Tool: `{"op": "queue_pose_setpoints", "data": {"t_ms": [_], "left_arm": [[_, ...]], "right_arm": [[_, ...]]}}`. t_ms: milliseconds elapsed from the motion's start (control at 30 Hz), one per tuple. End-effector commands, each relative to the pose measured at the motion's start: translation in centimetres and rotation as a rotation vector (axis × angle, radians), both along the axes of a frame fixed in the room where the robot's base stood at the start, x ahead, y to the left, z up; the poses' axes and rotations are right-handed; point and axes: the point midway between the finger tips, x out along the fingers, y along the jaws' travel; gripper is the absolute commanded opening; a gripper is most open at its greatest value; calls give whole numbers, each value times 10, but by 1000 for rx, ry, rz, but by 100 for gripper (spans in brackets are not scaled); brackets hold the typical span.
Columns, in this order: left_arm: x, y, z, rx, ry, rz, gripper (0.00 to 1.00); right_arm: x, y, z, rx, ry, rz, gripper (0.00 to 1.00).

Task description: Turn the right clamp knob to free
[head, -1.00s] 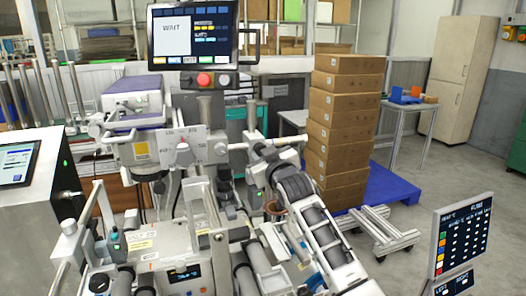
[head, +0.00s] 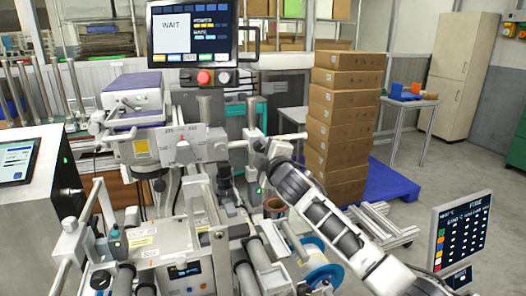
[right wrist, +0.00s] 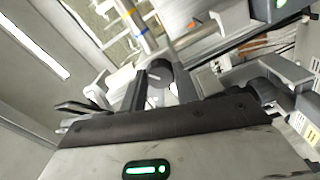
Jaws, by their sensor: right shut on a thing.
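The right clamp knob shows in the right wrist view as a dark round piece (right wrist: 160,70) between my fingers. My right gripper (right wrist: 160,88) is shut on it. In the head view my right arm comes in from the lower right, and the right gripper (head: 247,146) is at the right of a pale marked plate (head: 180,137) on the machine. The knob is mostly hidden there by the gripper, and its turn angle cannot be read. My left gripper is not in view.
A screen reading WAIT (head: 190,30) stands above the plate, with a red button (head: 205,77) below. Stacked cardboard boxes (head: 345,130) stand behind on a blue pallet (head: 385,185). A status panel (head: 462,235) is at right.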

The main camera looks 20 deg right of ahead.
Motion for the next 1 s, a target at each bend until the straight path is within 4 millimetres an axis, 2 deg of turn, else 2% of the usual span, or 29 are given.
{"op": "queue_pose_setpoints", "data": {"t_ms": [600, 1000], "left_arm": [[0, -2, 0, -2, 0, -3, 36], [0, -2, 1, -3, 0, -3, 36]], "right_arm": [[0, -1, 0, -581, -18, -2, 7], [0, 0, 1, -832, -28, 0, 7]]}}
